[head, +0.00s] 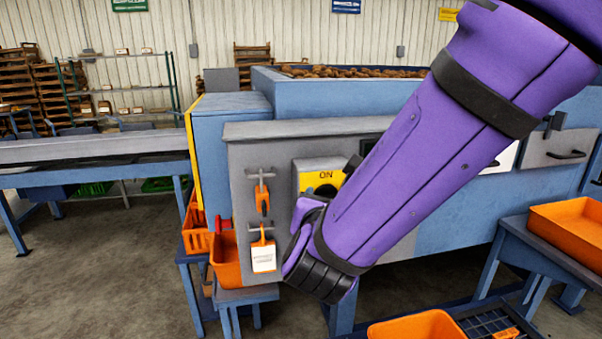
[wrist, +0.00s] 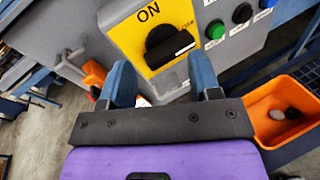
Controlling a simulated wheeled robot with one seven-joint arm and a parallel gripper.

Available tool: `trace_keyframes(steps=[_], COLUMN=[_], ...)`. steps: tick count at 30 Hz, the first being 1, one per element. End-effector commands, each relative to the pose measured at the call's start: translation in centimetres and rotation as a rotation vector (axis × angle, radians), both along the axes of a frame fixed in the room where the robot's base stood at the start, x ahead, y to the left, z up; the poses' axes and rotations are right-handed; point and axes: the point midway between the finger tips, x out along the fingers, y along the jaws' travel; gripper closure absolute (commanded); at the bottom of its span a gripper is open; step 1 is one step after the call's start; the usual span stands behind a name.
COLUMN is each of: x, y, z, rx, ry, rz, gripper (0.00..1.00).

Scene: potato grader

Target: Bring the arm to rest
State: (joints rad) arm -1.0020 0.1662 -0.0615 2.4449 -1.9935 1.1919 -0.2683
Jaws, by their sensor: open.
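My purple arm (head: 420,150) reaches down from the top right across the front of the grey control panel (head: 250,150) in the head view. Its wrist end covers part of the panel, and the fingers are hidden there. In the wrist view my gripper (wrist: 161,62) shows two blue fingers, apart and with nothing between them. They point at the panel, just below a black rotary switch (wrist: 168,48) on a yellow plate (wrist: 127,33) marked ON. I cannot tell whether the fingertips touch the panel.
A green button (wrist: 215,30) and a black button (wrist: 242,13) sit right of the switch. An orange tag lock (head: 263,238) hangs on the panel. Orange bins stand at left (head: 226,262), front (head: 420,326) and right (head: 570,225). Open floor (head: 90,270) lies at left.

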Motion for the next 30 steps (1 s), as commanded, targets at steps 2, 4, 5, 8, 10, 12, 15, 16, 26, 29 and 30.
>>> trace_keyframes(steps=[2,4,5,8,10,12,15,16,26,29,30], x=[0.8,0.7,0.5,-0.9,-2.4,-4.2,-7.0,-7.8,-16.0,-17.4,-17.8], y=[-5.5,-10.0,-11.9,-17.4,-20.8,-23.5,-26.5,-27.2,-29.5,-29.0,-28.8], z=[1.6,2.4,2.7,3.3,3.6,3.7,3.8,3.9,5.0,5.7,6.0], rx=[0.124,0.243,0.297,0.482,0.62,0.765,0.983,1.05,1.859,2.079,2.153], ry=[0.032,0.063,0.075,0.108,0.124,0.136,0.143,0.144,0.094,0.071,0.064], rz=[-0.184,-0.344,-0.412,-0.63,-0.774,-0.911,-1.093,-1.144,-1.565,-1.624,-1.636], gripper=[0.43,0.43,0.43,0.43,0.43,0.43,0.43,0.43,0.43,0.43,0.43])
